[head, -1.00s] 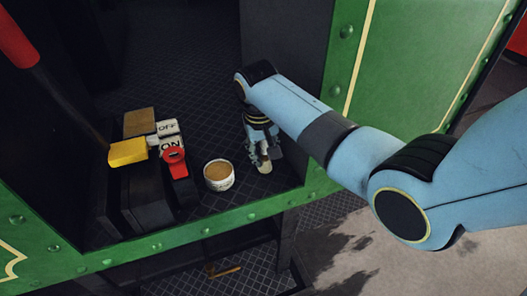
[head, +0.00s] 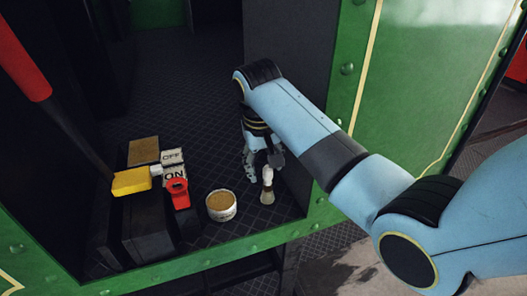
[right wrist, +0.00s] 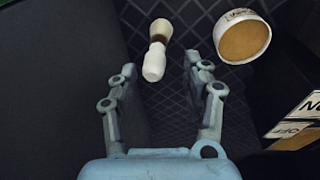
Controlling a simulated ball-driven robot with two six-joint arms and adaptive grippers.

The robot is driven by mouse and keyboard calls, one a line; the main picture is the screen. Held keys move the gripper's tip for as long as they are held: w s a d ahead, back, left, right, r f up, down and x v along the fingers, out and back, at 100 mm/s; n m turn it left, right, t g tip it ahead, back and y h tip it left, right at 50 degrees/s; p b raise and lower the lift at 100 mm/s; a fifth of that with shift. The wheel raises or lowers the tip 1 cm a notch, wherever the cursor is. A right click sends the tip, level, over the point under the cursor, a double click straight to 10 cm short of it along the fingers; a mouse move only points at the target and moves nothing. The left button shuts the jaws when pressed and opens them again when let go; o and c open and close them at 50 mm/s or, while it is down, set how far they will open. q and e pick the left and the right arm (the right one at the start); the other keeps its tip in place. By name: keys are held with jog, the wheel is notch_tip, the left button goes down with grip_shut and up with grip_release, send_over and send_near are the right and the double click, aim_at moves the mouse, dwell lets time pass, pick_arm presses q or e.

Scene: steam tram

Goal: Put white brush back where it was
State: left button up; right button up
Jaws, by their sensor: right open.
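The white brush (head: 267,184) is on the dark patterned floor of the green tram, right of the round tub. Its pale handle points up toward my right gripper and its tan bristle end is lower. My right gripper (head: 263,160) is open just above the handle. In the right wrist view the brush (right wrist: 155,58) shows with its handle end between the two spread fingertips, apart from both fingers. I cannot tell whether the brush stands or leans. My left gripper is not in view.
The white tub (head: 221,205) with tan contents stands left of the brush. Further left are dark blocks with ON and OFF labels (head: 173,165), a red part (head: 179,193) and a yellow piece (head: 131,181). A dark wall rises right of the brush. The green front edge (head: 175,256) is near.

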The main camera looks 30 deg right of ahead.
jog(key=r, duration=0.5)
jog(key=shift+s+a, duration=0.25)
jog(key=shift+a, duration=0.05)
jog(key=shift+f, duration=0.1)
jog(key=s+a+n+t, duration=0.15)
jog(key=s+n, duration=0.25)
jog(key=s, duration=2.1)
jog(key=s+d+f+b, duration=0.15)
jog(key=f+b, duration=0.35)
jog(key=f, duration=1.4)
jog(key=s+d+f+b, duration=0.15)
jog(key=f+b, duration=0.45)
jog(key=f, duration=1.3)
jog(key=s+f+g+b, duration=0.1)
jog(key=s+f+b, duration=0.5)
jog(key=s+f, duration=1.2)
notch_tip(320, 180, down, 4)
jog(key=shift+d+r+g+y+b, duration=0.2)
jog(key=shift+d+g+y+b, duration=0.15)
jog(key=shift+y, duration=0.05)
